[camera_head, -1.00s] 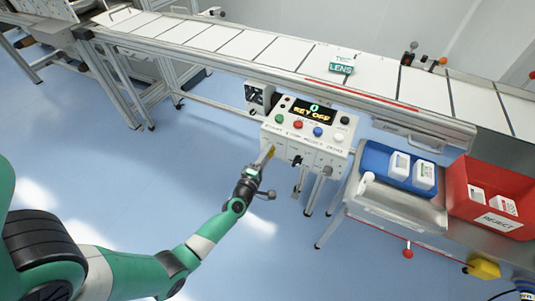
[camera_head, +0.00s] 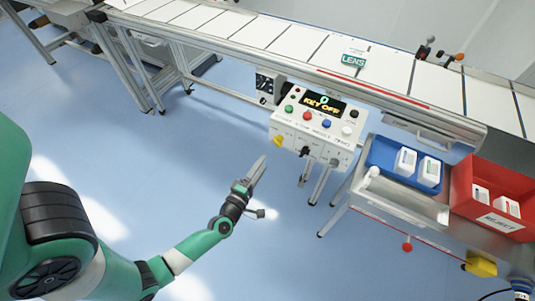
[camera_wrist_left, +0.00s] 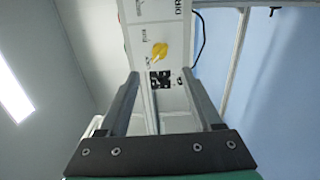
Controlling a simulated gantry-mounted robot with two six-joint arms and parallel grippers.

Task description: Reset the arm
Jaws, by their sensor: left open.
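My left gripper (camera_head: 258,168) is open and empty, in front of and below the control box (camera_head: 312,133), apart from it. In the left wrist view its two fingers (camera_wrist_left: 158,92) stand wide apart with nothing between them. Beyond the fingertips is a yellow knob (camera_wrist_left: 160,50) on the white box face; it also shows in the head view (camera_head: 278,140). The box display (camera_head: 323,104) reads "KEY OFF", above a row of coloured buttons. My right gripper is not in view.
A conveyor (camera_head: 285,45) with white panels runs behind the box, carrying a "LENS" carton (camera_head: 353,59). A blue tray (camera_head: 376,158) and a red "REJECT" bin (camera_head: 462,188) hold white items at the right. The blue floor (camera_head: 150,130) at left is clear.

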